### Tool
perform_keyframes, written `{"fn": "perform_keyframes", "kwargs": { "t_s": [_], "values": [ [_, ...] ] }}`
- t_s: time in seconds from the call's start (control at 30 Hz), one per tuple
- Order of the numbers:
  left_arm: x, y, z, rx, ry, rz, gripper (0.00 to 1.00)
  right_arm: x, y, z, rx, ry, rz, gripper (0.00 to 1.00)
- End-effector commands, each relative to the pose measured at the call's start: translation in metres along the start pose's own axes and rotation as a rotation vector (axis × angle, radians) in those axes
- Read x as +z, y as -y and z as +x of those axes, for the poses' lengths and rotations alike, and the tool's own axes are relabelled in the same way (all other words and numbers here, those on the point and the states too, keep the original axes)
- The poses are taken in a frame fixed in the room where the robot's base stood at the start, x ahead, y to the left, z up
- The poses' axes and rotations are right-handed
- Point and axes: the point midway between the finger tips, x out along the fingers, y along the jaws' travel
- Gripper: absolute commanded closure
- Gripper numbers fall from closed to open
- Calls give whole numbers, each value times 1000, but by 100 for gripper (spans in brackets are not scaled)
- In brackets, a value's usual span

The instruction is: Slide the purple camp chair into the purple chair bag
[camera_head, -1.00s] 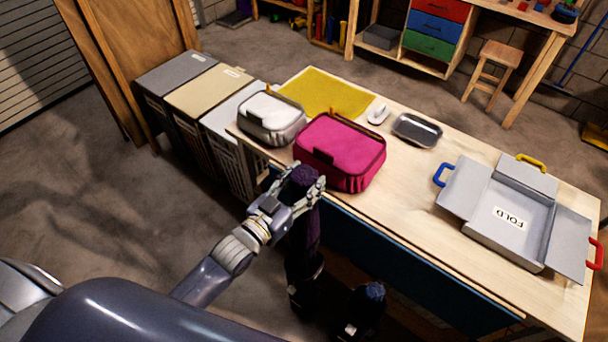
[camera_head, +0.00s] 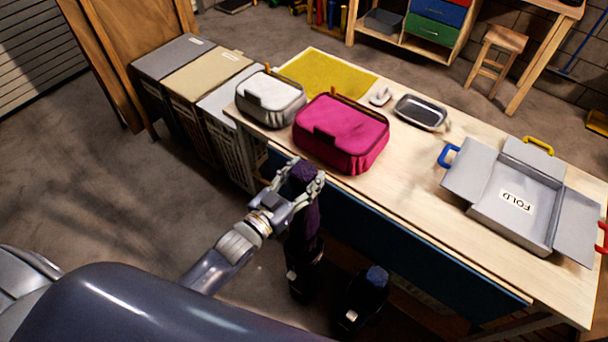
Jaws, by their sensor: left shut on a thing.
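The purple camp chair (camera_head: 306,216) is folded into a narrow upright roll. My left gripper (camera_head: 303,177) is shut around its top end, beside the front edge of the workbench. The chair's lower end meets a dark chair bag (camera_head: 303,278) with a small pale label, standing below it. The chair appears to be in line with the bag's mouth, but how far inside it reaches is hard to tell. The bag's colour is hard to make out in shadow. My right gripper is not in view.
Another dark bag (camera_head: 360,308) with a blue-topped roll (camera_head: 377,276) stands just right. The workbench (camera_head: 405,205) is close, bearing pink (camera_head: 342,128) and white (camera_head: 270,93) cases and a grey folding board (camera_head: 512,180). Lidded bins (camera_head: 196,80) stand at left; the floor there is clear.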

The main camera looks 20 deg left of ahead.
Motion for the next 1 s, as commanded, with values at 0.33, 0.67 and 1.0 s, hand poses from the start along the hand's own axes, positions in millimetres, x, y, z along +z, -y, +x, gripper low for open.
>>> {"fn": "perform_keyframes", "kwargs": {
  "t_s": [0.33,0.67,1.0],
  "values": [
    [21,0,2,1,-14,1,100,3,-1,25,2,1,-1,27],
    [42,0,2,1,-14,1,100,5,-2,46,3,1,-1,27],
    [65,0,2,1,-14,1,100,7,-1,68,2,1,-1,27]
  ]
}}
